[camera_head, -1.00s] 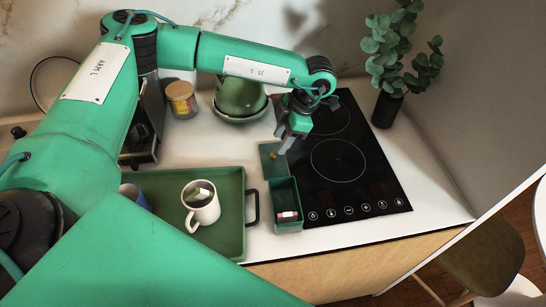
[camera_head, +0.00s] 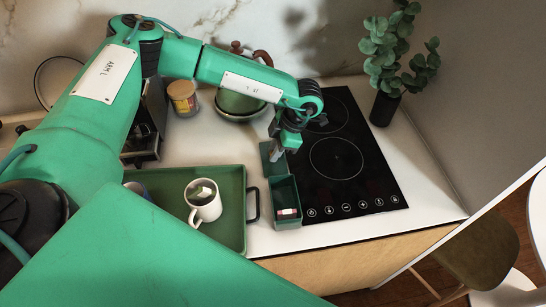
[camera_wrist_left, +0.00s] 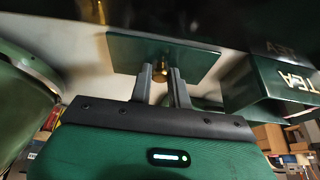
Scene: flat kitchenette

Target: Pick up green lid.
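The green lid (camera_head: 270,152) is a flat square with a small brass knob, lying on the counter behind the open green box (camera_head: 286,216). In the wrist view the lid (camera_wrist_left: 190,55) is just ahead of my left gripper (camera_wrist_left: 163,70). Its two fingers are apart, one on each side of the brass knob (camera_wrist_left: 160,90); I cannot tell whether they touch it. In the head view my left gripper (camera_head: 279,152) points down over the lid and hides its knob. The box's side reads TEA in the wrist view (camera_wrist_left: 270,84). My right gripper is not in view.
A black cooktop (camera_head: 338,170) lies just right of the lid. A green tray (camera_head: 232,182) with a white mug (camera_head: 203,203) is at the left. A green pot (camera_head: 238,102) and a jar (camera_head: 183,97) stand behind. A plant (camera_head: 386,106) stands at the back right.

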